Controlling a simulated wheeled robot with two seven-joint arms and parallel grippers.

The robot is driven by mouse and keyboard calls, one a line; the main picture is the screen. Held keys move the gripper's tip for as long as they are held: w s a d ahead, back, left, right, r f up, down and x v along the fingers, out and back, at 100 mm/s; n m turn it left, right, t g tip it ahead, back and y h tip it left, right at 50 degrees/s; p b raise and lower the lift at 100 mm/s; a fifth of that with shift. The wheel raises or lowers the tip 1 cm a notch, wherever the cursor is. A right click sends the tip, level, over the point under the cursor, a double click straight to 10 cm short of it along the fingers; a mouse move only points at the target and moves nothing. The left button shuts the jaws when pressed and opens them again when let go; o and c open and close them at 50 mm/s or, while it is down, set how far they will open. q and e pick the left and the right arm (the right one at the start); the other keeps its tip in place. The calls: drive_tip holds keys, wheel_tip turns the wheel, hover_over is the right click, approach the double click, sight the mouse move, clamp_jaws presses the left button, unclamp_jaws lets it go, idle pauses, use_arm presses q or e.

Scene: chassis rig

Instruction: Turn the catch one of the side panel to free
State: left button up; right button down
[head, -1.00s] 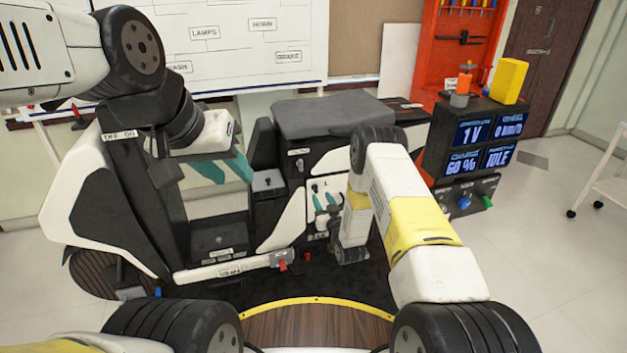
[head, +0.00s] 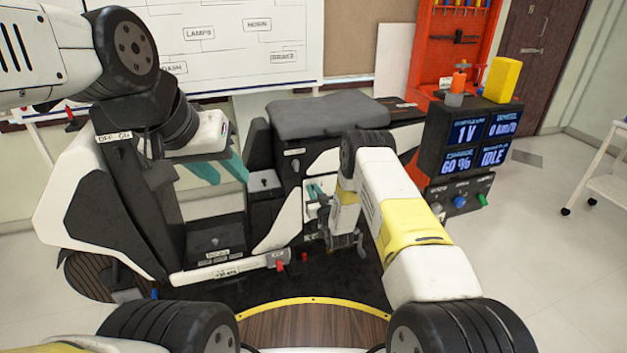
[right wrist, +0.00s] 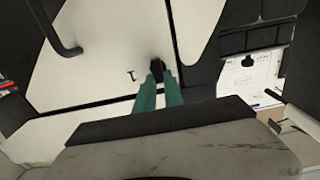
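The white side panel (right wrist: 105,55) fills much of the right wrist view, with a small dark mark beside a black catch (right wrist: 156,65), which I take as catch one. My right gripper (right wrist: 160,76) has its teal fingers close together at the panel, with the catch between their tips; the fingers partly hide it. In the head view my right gripper (head: 314,190) is at the side of the black and white chassis (head: 290,215), and my own wrist hides much of the panel there. My left gripper (head: 220,168) is open and empty, up at the left over the chassis.
A grey seat (head: 330,117) tops the chassis. A black display box (head: 468,150) with a yellow block (head: 507,80) stands to the right. A red lever (head: 279,264) is low on the chassis. A white cart (head: 607,180) is far right, with clear floor before it.

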drive_tip(key=shift+d, duration=0.1)
drive_tip(key=shift+w+d+f+m, duration=0.1)
drive_tip(key=shift+d+f+m, duration=0.15)
drive_tip(key=shift+m, duration=2.7)
drive_tip(key=shift+w+d+f+m, duration=0.15)
drive_tip(key=shift+f+m, duration=0.1)
drive_tip(key=shift+m, duration=2.75)
drive_tip(key=shift+s+d+f+m, duration=0.1)
drive_tip(key=shift+d+f+m, duration=0.15)
drive_tip(key=shift+m, duration=2.7)
drive_tip(key=shift+a, duration=0.1)
drive_tip(key=c, duration=1.4)
unclamp_jaws()
drive_tip(key=shift+c, duration=0.2)
